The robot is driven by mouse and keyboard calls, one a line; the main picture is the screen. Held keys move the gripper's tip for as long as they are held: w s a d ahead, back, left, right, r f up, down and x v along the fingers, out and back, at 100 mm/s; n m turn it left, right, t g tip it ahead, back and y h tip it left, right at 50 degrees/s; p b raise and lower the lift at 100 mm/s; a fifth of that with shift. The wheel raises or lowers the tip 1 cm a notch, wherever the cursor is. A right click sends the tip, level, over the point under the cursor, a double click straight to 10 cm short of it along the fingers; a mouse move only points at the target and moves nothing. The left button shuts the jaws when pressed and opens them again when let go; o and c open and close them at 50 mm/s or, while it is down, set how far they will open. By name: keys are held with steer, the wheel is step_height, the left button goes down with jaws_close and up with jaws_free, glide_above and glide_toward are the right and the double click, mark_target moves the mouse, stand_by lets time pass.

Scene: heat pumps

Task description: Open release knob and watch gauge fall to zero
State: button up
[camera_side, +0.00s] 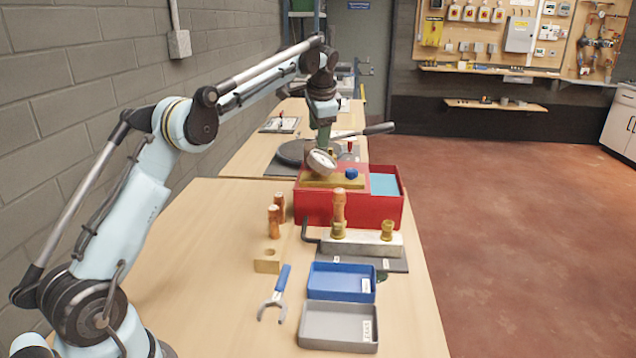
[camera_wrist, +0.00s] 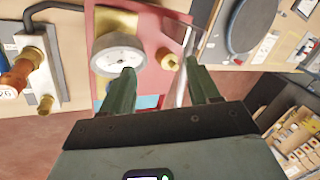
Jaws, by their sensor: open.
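The red test pump box (camera_side: 355,207) stands on the bench with a brass block (camera_side: 330,182) on top. A round white-faced gauge (camera_side: 321,162) sits tilted on the block; it also shows in the wrist view (camera_wrist: 118,57). Its needle is too small to read. A small blue knob (camera_side: 351,173) is on the block's right end. A brass-coloured knob (camera_wrist: 168,59) shows beside the gauge in the wrist view; I cannot tell whether it is the same knob. My gripper (camera_side: 323,143) is above the block, behind the gauge. Its fingers (camera_wrist: 160,70) are apart and empty.
A long grey lever (camera_side: 375,130) rises right of my gripper. The bench's left front is clear.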

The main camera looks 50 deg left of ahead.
mark_target(350, 170)
steer(key=d+h, duration=0.1)
steer(key=d+r+m+h, duration=0.1)
steer(key=h, duration=0.1)
steer(key=d+r+m+h, duration=0.1)
steer(key=h, duration=0.1)
steer(key=shift+s+d+r+t, duration=0.2)
steer(key=shift+s+d+t, duration=0.1)
steer(key=shift+d+t, duration=0.1)
steer(key=shift+m+h, duration=0.3)
steer(key=shift+h, duration=0.5)
steer(key=x, duration=1.1)
steer(key=shift+w+d+f, duration=0.1)
steer(key=shift+w+d, duration=0.25)
steer(key=shift+d, duration=0.15)
steer(key=c, duration=1)
steer(key=shift+n+t+y, duration=0.3)
steer(key=shift+n+y, duration=0.1)
steer(key=shift+n, duration=0.4)
steer(key=shift+c, duration=0.2)
steer(key=o, duration=1)
steer(key=shift+o, duration=0.2)
